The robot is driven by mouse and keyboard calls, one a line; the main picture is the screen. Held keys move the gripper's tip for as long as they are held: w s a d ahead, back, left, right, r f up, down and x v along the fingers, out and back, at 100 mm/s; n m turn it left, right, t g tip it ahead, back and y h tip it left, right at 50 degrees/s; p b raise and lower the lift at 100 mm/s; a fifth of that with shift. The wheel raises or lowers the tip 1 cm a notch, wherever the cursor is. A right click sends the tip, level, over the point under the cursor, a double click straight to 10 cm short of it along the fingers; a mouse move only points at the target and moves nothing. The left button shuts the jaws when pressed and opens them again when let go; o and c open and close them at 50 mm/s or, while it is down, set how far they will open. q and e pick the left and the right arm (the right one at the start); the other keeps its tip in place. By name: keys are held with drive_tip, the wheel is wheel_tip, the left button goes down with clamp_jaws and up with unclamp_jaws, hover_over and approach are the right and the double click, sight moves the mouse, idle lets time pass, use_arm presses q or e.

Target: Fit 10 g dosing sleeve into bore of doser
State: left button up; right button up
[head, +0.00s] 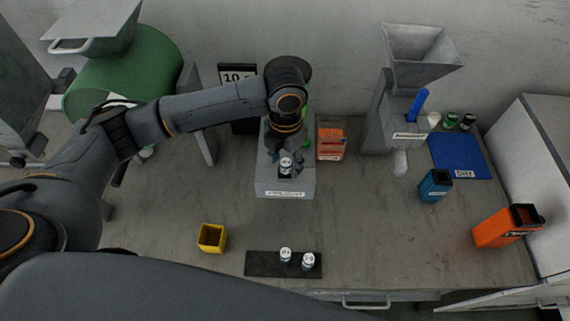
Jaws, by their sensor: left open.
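My left gripper (287,161) points down over the front of a grey block-shaped unit (285,188) with a white label, in the middle of the bench. The gripper is open. A small white-topped sleeve (286,169) is between or just below its fingers, at the top of the block; whether it is seated in a bore or rests on top I cannot tell. Two similar sleeves, one left (285,255) and one right (308,262), stand on a black strip (262,264) at the front. A grey hopper machine (413,75) with a blue handle stands at the back right. My right gripper is out of view.
Orange-red boxes (331,144) stand close right of the block. A display sign (238,75) is behind my arm. A yellow cup (212,238) is front left. A blue container (435,185), a blue mat (460,153) and an orange canister (505,227) are right. Bench between is clear.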

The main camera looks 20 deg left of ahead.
use_arm(q)
wheel_tip(320, 180, up, 9)
drive_tip(key=shift+r+b, duration=0.2)
drive_tip(key=shift+b, duration=1.05)
drive_tip(key=shift+r, duration=0.5)
drive_tip(key=shift+s+f, duration=0.1)
